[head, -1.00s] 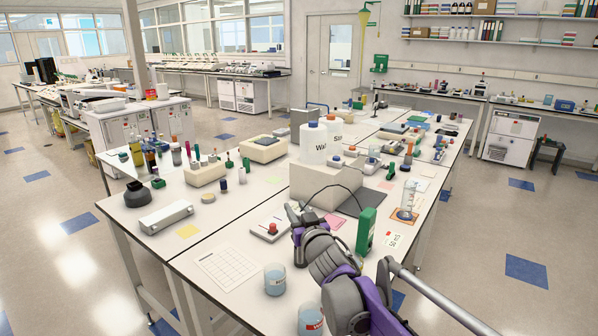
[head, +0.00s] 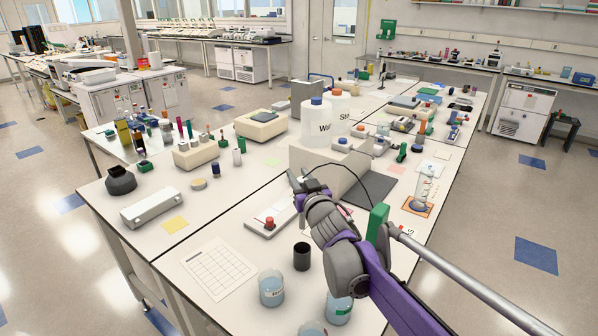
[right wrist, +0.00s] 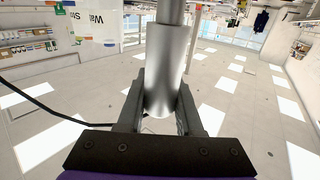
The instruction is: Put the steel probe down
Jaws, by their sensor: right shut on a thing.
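My right gripper (head: 298,186) is over the near bench, beside the beige block that carries the bottles. In the right wrist view the gripper (right wrist: 160,112) is shut on the steel probe (right wrist: 168,68), a shiny metal cylinder standing lengthwise between the two fingers. Its far end runs out of the top of that view. In the head view the probe is too small and covered to make out clearly. A black cable loops from near the gripper toward a green handheld meter (head: 377,222), partly hidden behind my arm. My left gripper is not in view.
A black cup (head: 302,256) stands near the gripper, with beakers of liquid (head: 271,288) in front. A flat device with a red knob (head: 269,224) lies to the left, then a gridded sheet (head: 217,268). White bottles (head: 318,118) rise behind. Bare bench lies around the sheet.

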